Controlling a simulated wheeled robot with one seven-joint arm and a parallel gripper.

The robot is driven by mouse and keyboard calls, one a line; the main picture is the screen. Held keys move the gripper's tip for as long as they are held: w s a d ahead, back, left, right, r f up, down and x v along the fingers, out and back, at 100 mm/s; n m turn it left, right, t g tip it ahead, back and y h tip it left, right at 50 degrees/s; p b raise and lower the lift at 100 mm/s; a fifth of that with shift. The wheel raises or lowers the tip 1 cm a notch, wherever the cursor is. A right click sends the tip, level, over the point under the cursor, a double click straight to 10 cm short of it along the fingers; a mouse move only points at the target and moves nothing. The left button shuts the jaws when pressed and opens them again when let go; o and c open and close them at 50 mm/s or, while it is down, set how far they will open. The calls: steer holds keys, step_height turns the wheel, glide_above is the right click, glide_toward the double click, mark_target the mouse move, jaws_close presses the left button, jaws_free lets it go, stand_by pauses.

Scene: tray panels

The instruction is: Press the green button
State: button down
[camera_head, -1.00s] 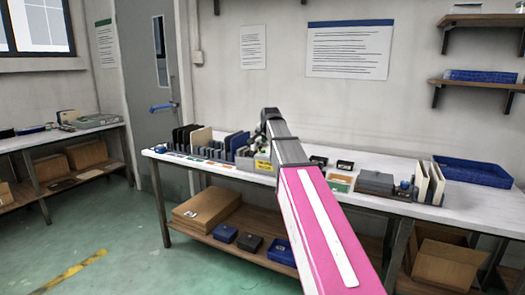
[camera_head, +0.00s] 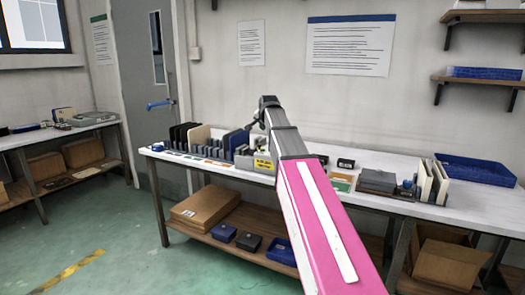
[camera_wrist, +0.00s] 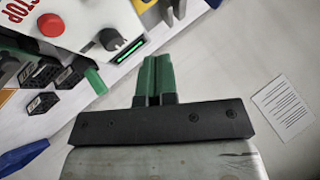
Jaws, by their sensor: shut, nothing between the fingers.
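My gripper (camera_wrist: 158,76) is shut and empty, its two green fingers side by side in the wrist view. Beyond the fingertips, at the top left, is a pale control panel (camera_wrist: 88,10) with a red round button (camera_wrist: 52,25) by "STOP" lettering. A dark knob (camera_wrist: 110,39) and a lit green strip (camera_wrist: 130,51) are on it too. A small green piece (camera_wrist: 95,80) lies beside the panel, left of the fingers; I cannot tell what it is. I can make out no round green button. In the head view my arm hides part of the bench.
The white bench (camera_head: 480,207) carries upright dark panels (camera_head: 236,143) in racks, a grey box (camera_head: 377,181) and a blue tray (camera_head: 475,169). In the wrist view, black blocks (camera_wrist: 40,75) lie left of the gripper and a printed sheet (camera_wrist: 282,104) lies to the right.

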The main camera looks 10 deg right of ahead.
mark_target(263, 150)
steer(key=shift+f, duration=3.65)
steer(key=shift+f, duration=0.1)
steer(key=shift+f, duration=0.3)
